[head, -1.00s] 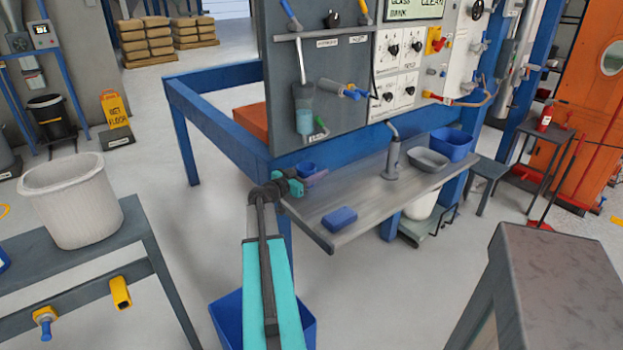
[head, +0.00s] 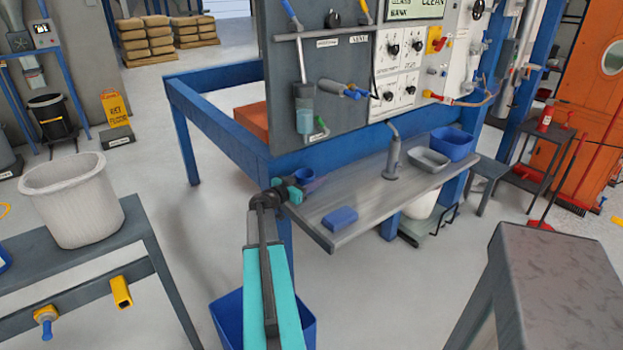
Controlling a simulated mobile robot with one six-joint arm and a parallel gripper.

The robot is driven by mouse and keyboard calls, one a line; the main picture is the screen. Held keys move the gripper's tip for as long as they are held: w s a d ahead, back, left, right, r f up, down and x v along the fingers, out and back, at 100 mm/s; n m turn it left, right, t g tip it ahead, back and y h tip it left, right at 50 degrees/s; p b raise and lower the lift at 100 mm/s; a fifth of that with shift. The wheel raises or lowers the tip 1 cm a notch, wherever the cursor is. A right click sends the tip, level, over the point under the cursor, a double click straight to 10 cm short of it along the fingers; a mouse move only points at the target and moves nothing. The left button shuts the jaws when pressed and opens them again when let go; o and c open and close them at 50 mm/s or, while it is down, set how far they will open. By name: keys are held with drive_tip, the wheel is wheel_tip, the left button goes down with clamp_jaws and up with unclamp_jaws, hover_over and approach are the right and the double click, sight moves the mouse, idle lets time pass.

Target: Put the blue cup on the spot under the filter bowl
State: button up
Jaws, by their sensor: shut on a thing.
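The small blue cup (head: 304,176) is in my gripper (head: 304,186), over the left end of the grey shelf (head: 360,196). My gripper is shut on the cup and partly hides it. The cup looks upright; I cannot tell whether its base touches the shelf. The filter bowl (head: 305,120), a clear bowl with bluish content, hangs on the grey panel above the cup. The spot under the bowl cannot be made out behind the cup and gripper.
A blue block (head: 340,218) lies near the shelf's front edge. A grey spout (head: 391,160), a grey dish (head: 429,160) and a blue bin (head: 453,145) stand to the right. The middle of the shelf is clear.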

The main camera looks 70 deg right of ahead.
drive_tip(key=shift+f, duration=0.15)
drive_tip(key=o, duration=1)
drive_tip(key=b+v, duration=0.1)
drive_tip(key=v, duration=1.1)
idle(0.5)
